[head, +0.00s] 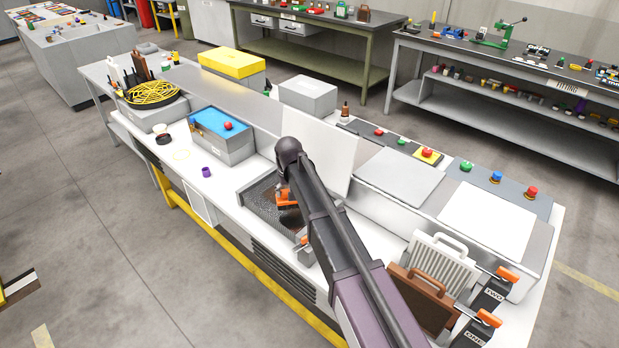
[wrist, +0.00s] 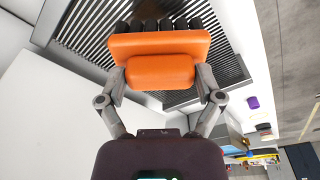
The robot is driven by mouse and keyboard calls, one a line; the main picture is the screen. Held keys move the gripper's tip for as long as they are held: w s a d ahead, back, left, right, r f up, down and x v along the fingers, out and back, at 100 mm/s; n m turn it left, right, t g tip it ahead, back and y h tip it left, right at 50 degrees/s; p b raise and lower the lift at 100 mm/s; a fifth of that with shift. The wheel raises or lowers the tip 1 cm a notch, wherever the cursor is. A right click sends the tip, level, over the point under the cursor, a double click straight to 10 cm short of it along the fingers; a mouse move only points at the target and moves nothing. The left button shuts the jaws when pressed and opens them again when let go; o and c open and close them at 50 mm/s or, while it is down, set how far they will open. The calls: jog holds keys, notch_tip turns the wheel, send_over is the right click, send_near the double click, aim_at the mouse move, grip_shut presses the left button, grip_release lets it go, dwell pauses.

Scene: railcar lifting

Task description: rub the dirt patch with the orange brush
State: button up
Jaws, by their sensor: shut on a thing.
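My gripper (wrist: 161,76) is shut on the orange brush (wrist: 160,45), with one finger on each side of its handle block. The brush's dark bristles point away from me, toward a dark ribbed or grated surface in the wrist view. In the head view the orange brush (head: 284,198) shows partly beside my arm, over a dark recessed tray (head: 250,207) in the white bench. My arm hides much of the tray.
A white upright panel (head: 322,152) stands just behind the tray. A blue-topped box (head: 222,130) and a purple cap (head: 207,172) are to the left. A white ribbed rack (head: 440,262), a brown rack (head: 425,298) and orange-handled black blocks (head: 488,296) stand at the right front.

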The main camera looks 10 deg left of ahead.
jog(key=shift+r, duration=0.25)
jog(key=w+d+r+m+p, duration=0.2)
jog(key=w+d+r+p, duration=0.1)
jog(key=d+p, duration=0.1)
jog(key=shift+w+d+r+m, duration=0.3)
jog(key=shift+w+d+m, duration=0.1)
jog(key=shift+d, duration=0.45)
jog(key=shift+f, duration=0.15)
